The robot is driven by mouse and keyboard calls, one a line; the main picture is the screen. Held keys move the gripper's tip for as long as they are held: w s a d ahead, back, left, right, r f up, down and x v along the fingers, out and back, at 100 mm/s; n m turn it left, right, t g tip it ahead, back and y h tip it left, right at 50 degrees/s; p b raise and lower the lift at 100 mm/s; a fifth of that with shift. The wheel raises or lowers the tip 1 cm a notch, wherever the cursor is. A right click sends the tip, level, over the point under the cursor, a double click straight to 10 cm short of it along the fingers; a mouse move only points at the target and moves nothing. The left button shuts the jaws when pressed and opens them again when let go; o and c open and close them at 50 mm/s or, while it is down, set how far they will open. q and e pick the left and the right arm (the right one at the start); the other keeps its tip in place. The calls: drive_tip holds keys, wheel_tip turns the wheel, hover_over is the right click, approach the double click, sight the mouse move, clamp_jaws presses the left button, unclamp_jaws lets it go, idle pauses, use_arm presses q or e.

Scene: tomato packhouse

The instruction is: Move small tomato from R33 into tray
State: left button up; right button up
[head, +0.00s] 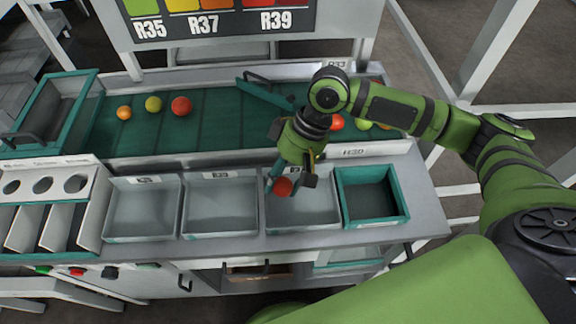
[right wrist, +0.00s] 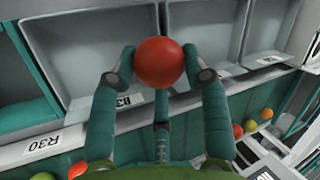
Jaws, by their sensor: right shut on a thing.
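A red tomato (head: 283,187) is held between the fingers of my right gripper (head: 289,181). In the right wrist view the tomato (right wrist: 160,62) sits at the fingertips, touched from both sides. My right gripper is shut on it, over the rightmost of the grey trays (head: 318,212). The tomato appears above the tray floor; the exact height cannot be told. That tray looks otherwise empty and also shows in the right wrist view (right wrist: 95,50). My left gripper is not in view.
Two more grey trays (head: 220,228) lie left. Behind runs a green belt (head: 225,130) with several loose tomatoes and a slanted teal bar (head: 262,92). A holed sorting rack (head: 45,185) stands far left.

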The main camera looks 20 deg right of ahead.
sight(279, 211)
drive_tip(key=shift+w+d+f, duration=0.15)
drive_tip(key=shift+d+f, duration=0.05)
drive_tip(key=shift+f, duration=0.15)
wheel_tip(279, 211, down, 4)
drive_tip(key=b, duration=0.5)
drive_tip(key=shift+d+f, duration=0.1)
drive_tip(key=shift+f, duration=0.1)
wheel_tip(279, 211, down, 4)
drive_tip(key=shift+b, duration=0.6)
drive_tip(key=shift+f, duration=0.7)
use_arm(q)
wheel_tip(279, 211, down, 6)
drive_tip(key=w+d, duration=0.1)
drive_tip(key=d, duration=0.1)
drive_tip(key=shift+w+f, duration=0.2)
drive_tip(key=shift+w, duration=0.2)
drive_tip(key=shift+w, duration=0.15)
use_arm(e)
drive_tip(key=shift+f, duration=0.45)
